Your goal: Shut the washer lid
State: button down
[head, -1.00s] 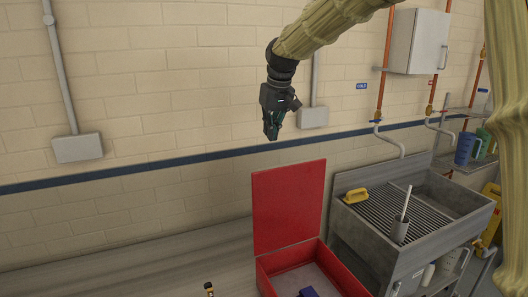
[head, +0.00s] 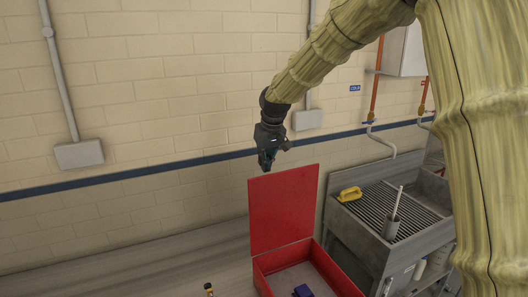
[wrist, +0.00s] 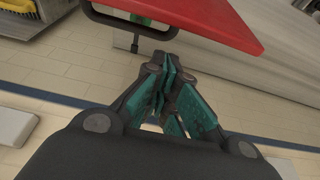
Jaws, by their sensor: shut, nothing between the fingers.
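The red washer lid (head: 283,208) stands raised, close to upright, at the back of the red washer box (head: 318,272) in the head view. A dark blue item (head: 303,291) lies inside the box. My gripper (head: 266,166) is shut and empty, pointing down just above the lid's upper left corner; I cannot tell whether it touches. In the wrist view the shut teal fingers (wrist: 168,90) are near the red lid (wrist: 205,18), which crosses the top of the picture. A dark handle-like loop (wrist: 130,28) shows by the lid's edge.
A small dark and yellow item (head: 209,289) is at the front left. The grey counter (head: 130,275) left of the box is mostly clear.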

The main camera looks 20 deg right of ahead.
jog(key=shift+s+p, duration=0.45)
jog(key=shift+s, duration=0.2)
jog(key=shift+s+d, duration=0.1)
jog(key=shift+s, duration=0.5)
jog(key=shift+f, duration=0.1)
jog(key=shift+w, duration=0.1)
jog(key=shift+f, duration=0.1)
